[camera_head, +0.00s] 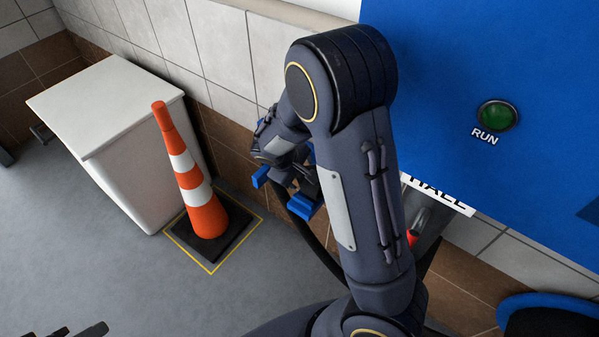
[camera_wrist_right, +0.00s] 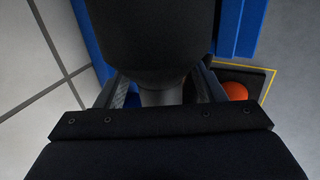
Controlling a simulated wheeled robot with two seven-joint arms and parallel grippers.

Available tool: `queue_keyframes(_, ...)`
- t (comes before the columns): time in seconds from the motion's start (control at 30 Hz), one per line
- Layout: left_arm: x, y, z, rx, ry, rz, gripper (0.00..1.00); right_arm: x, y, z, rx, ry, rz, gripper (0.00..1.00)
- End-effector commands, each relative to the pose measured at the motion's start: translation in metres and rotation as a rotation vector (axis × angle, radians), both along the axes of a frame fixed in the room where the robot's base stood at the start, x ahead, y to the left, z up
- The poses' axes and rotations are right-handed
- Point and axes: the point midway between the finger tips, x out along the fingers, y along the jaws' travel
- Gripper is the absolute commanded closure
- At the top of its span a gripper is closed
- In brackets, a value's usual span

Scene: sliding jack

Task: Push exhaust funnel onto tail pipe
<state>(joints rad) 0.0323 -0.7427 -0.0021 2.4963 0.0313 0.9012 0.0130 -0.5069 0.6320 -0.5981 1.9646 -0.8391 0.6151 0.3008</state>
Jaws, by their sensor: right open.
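My right gripper (camera_head: 282,192) is open, its blue fingertips pointing down, near the wall right of the cone. In the right wrist view the blue fingers (camera_wrist_right: 165,32) stand well apart on either side of a big black rounded body (camera_wrist_right: 150,40) with a grey neck; it may be the exhaust funnel, but I cannot tell whether the fingers touch it. A black hose (camera_head: 318,250) curves down below the gripper, partly behind my arm. I cannot make out the tail pipe. Dark shapes at the bottom left edge may be my left gripper (camera_head: 78,331), mostly cut off.
An orange-and-white cone (camera_head: 190,180) stands on a black base inside a yellow floor outline. A white cabinet (camera_head: 110,110) is left of it. A blue panel (camera_head: 440,80) with a green RUN button (camera_head: 497,116) fills the right. The grey floor (camera_head: 90,250) at left is clear.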

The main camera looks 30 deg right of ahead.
Motion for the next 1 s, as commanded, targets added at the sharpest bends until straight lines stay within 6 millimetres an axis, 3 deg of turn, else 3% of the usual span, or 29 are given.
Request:
queue_keyframes(0.07, 0.000, 0.000, 0.000, 0.000, 0.000, 0.000, 0.64, 0.000, 0.000, 0.000, 0.000, 0.000, 0.000, 0.37)
queue_keyframes(0.57, 0.000, 0.000, 0.000, 0.000, 0.000, 0.000, 0.64, 0.000, 0.000, 0.000, 0.000, 0.001, 0.000, 1.00)
queue_keyframes(1.0, 0.000, 0.000, 0.004, 0.000, 0.000, 0.000, 0.64, 0.001, 0.000, 0.012, 0.000, -0.003, -0.002, 1.00)
